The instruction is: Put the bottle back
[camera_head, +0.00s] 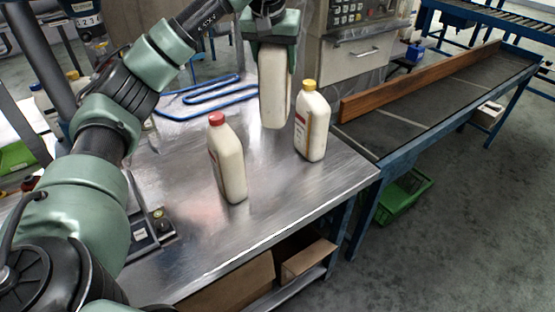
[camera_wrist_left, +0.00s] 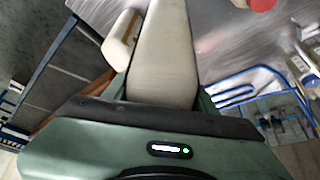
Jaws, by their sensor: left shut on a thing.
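My left gripper (camera_head: 274,62) is shut on a cream bottle (camera_head: 273,92) and holds it upright over the back of the metal table. The cap of this bottle is hidden in the gripper. The held bottle also fills the middle of the left wrist view (camera_wrist_left: 162,55). I cannot tell whether its base touches the table. A yellow-capped bottle (camera_head: 312,122) stands just to its right. A red-capped bottle (camera_head: 227,160) stands nearer the front left; its red cap shows at the top of the left wrist view (camera_wrist_left: 262,4). My right gripper is not in view.
A blue wire rack (camera_head: 208,95) lies on the metal table (camera_head: 285,185) behind the bottles. A small dark device (camera_head: 150,235) sits at the left edge. A conveyor (camera_head: 400,125) with a wooden rail (camera_head: 415,85) runs off to the right. The table's front right is clear.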

